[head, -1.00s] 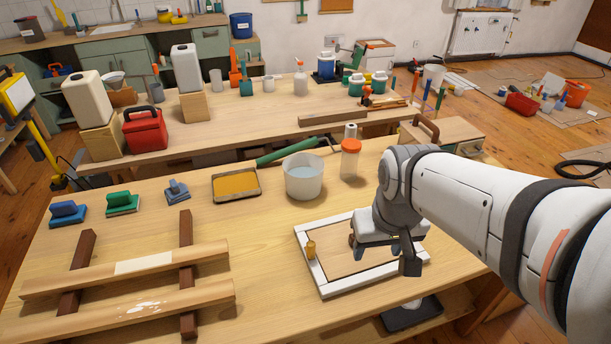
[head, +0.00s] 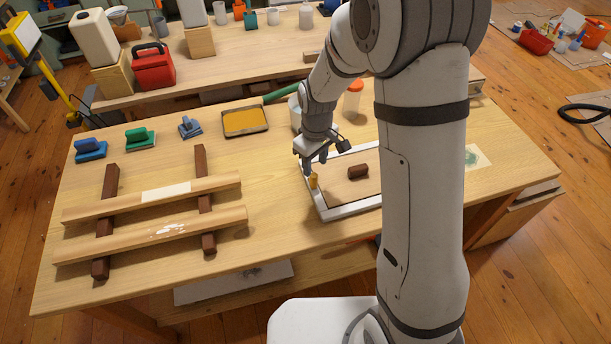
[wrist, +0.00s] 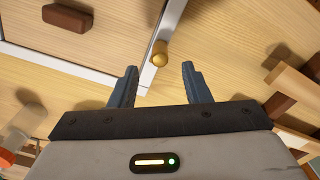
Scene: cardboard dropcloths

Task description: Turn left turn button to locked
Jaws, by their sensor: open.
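The left turn button is a small yellow-brown knob (head: 314,181) on the left side of a white frame (head: 335,214) lying on the workbench. In the wrist view the knob (wrist: 159,53) stands on the white frame edge, beyond and roughly between my two fingertips. Its exact turn position is hard to read. A dark brown block (head: 357,172) lies on the panel inside the frame; it also shows in the wrist view (wrist: 67,17). My gripper (wrist: 160,70) is open and empty, just above and behind the knob in the head view. The frame's right part is hidden behind my arm.
A white bucket (head: 295,112) and an orange-lidded jar (head: 352,98) stand behind the frame. Wooden rails (head: 150,238) lie on the left. Bare bench lies between rails and frame.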

